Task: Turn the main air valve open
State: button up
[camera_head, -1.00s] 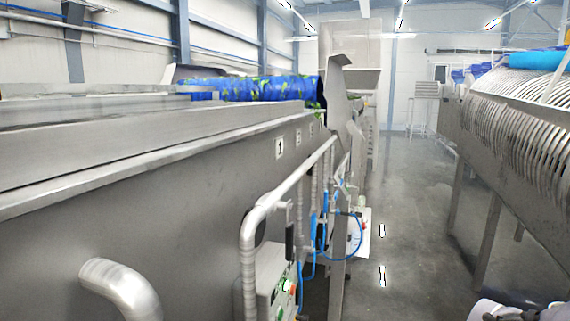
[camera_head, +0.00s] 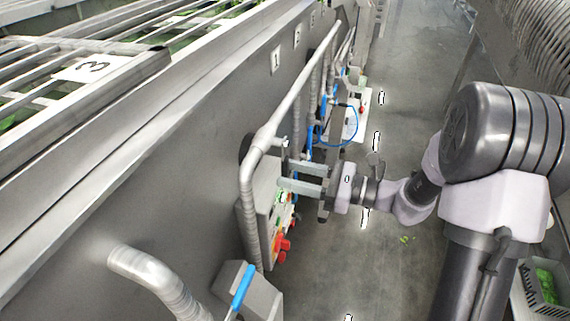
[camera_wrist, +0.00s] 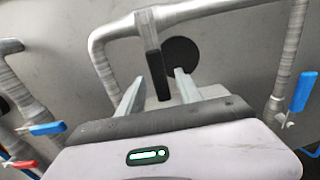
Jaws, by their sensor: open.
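A dark lever (camera_wrist: 157,75) hangs down from a grey pipe fitting in the wrist view. It looks like the air valve's handle, but no label is readable. My gripper (camera_wrist: 160,77) is open, with one finger on each side of the lever in the picture. I cannot tell whether either finger touches it. In the head view my gripper (camera_head: 284,173) reaches left to the pipework beside the steel tank; the lever is hard to make out there.
Blue handles (camera_wrist: 303,92) (camera_wrist: 47,129) and a red handle (camera_wrist: 22,165) flank the pipe. A black disc (camera_wrist: 181,55) is behind the lever. A control box (camera_head: 262,210) with red buttons stands below my gripper.

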jog(key=shift+x, duration=0.9)
jog(key=shift+w+a, duration=0.15)
grip_shut()
dwell(0.6)
